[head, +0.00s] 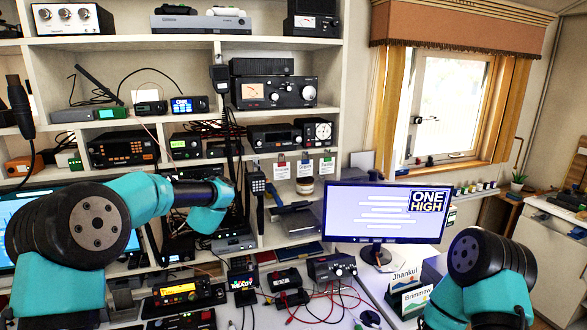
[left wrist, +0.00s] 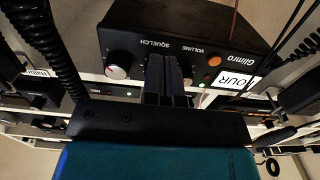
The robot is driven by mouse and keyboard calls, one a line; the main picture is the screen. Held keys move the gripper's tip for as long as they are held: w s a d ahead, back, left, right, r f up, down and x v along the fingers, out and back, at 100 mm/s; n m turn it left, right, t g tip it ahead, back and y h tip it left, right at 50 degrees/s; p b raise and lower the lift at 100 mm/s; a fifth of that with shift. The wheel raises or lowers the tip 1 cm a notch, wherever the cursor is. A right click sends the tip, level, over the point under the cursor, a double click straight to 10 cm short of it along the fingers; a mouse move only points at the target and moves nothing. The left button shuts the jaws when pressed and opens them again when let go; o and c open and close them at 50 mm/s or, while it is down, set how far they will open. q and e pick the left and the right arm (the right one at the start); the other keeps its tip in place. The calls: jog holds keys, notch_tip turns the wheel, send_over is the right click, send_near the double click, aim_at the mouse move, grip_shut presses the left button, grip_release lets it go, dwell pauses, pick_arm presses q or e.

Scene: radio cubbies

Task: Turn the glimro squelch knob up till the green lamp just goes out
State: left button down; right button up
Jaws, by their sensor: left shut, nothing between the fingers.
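The Glimro radio (left wrist: 190,25) fills the upper middle of the left wrist view, seen upside down, with the words SQUELCH and VOLUME on its front. A pale-faced knob (left wrist: 118,65) shows on the left part of its front. My left gripper (left wrist: 166,62) is shut with nothing in it. Its fingers reach up in front of the radio, covering part of the panel. I cannot tell whether they touch it. An orange round part (left wrist: 214,61) shows right of the fingers; a small green spot lies near it. In the head view my left arm hides the fingertips. My right gripper is out of view.
Shelves of radios surround the left arm. A coiled black cable (left wrist: 65,50) hangs left of the radio in the left wrist view. A monitor (head: 385,212) stands on the desk in the head view. Cables and small boxes crowd the desk front.

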pick_arm(q)
jog(key=shift+w+d+r, duration=0.1)
jog(key=shift+w+r, duration=0.05)
jog(key=shift+w, duration=0.2)
jog(key=shift+f, duration=0.2)
jog(key=v, duration=0.5)
jog(key=shift+s+d+f, duration=0.2)
jog(key=shift+s+d, duration=0.05)
dwell(0.4)
